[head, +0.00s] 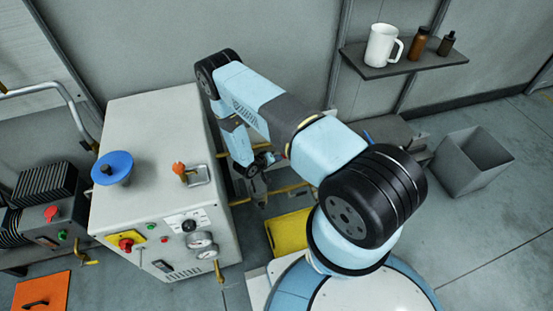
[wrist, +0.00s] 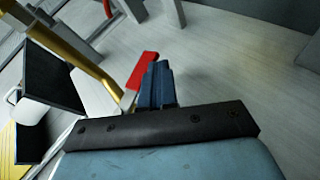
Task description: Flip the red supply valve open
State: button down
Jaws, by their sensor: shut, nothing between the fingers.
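The red valve handle (wrist: 143,69) shows in the wrist view, a flat red lever beside a brass-coloured pipe (wrist: 75,52). My gripper (wrist: 158,72) is shut and empty, its blue-grey fingers together. The red lever lies just left of the fingertips in the picture and is partly behind them; I cannot tell whether they touch. In the head view my gripper (head: 264,162) hangs low to the right of the grey cabinet, and my arm hides much of that spot. I cannot make out the valve handle clearly there.
A grey bin (head: 468,162) stands right, below a wall shelf (head: 402,64) with a white mug (head: 381,45).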

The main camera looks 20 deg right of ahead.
jog(key=d+h, duration=0.2)
jog(key=d, duration=0.1)
jog(key=d+r, duration=0.1)
jog(key=d, duration=0.1)
jog(key=shift+n+t+h, duration=0.3)
jog(key=shift+n+h, duration=0.1)
dwell(0.5)
dwell(1.3)
jog(key=v, duration=0.7)
jog(key=shift+a, duration=0.3)
jog(key=shift+s+f, duration=0.1)
